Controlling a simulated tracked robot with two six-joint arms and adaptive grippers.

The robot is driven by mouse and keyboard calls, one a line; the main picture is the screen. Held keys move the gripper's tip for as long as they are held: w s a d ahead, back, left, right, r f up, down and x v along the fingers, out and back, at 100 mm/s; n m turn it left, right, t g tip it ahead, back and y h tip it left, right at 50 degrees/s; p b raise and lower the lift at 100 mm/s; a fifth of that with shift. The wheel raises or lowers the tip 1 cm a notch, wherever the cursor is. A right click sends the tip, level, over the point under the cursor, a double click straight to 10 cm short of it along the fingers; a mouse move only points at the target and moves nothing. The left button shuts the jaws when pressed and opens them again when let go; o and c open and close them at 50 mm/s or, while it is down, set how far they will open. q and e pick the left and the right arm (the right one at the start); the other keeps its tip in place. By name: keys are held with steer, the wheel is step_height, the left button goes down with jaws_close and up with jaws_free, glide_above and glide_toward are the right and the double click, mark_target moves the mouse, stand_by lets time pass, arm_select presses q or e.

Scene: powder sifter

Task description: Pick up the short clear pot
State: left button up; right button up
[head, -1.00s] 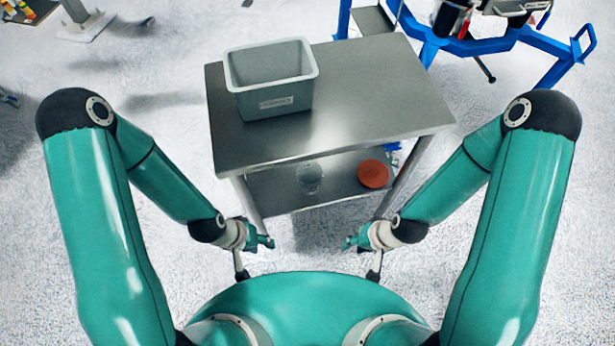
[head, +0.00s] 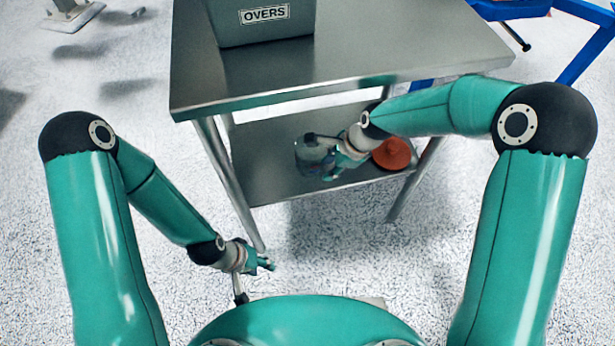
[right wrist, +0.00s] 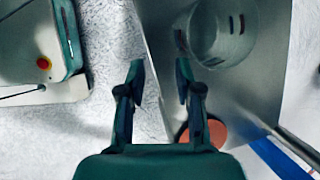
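The short clear pot (head: 308,155) stands on the lower shelf of the steel table. Its round body also shows in the right wrist view (right wrist: 228,38), up and to the right of the fingers. My right gripper (right wrist: 160,75) is open and empty, its right fingertip near the pot's edge in that view. In the head view the right gripper (head: 328,166) is at the pot's right side and partly covers it; I cannot tell whether they touch. My left gripper (head: 267,263) is away from the pot, low in front of the table; its opening is too small to judge.
An orange-red round object with a knob (head: 393,153) sits on the lower shelf (head: 270,180), right of the pot. The table top (head: 350,62) is above, carrying a grey bin marked OVERS (head: 262,22). Table legs stand at both sides. A blue frame (head: 590,45) is at the back right.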

mark_target(301, 172)
steer(key=w+a+m+b, duration=0.1)
steer(key=m+b, duration=0.1)
steer(key=w+a+m+b, duration=0.1)
steer(key=b, duration=0.1)
steer(key=shift+w+a+f+m+b, duration=0.25)
steer(key=shift+w+f+m+b, duration=0.05)
steer(key=shift+w+m+b, duration=0.1)
steer(key=shift+m, duration=0.6)
steer(key=b+x, duration=0.1)
steer(key=x, duration=0.1)
steer(key=b+x, duration=0.1)
steer(key=x, duration=0.1)
steer(key=b+x, duration=0.2)
steer(key=x, duration=0.1)
steer(key=shift+w+a+r, duration=0.15)
steer(key=shift+w+a, duration=0.1)
steer(key=shift+a, duration=0.15)
arm_select(q)
step_height(301, 172, down, 11)
arm_select(e)
jaws_close()
arm_select(q)
steer(key=shift+f, duration=0.1)
arm_select(e)
steer(key=shift+r, duration=0.1)
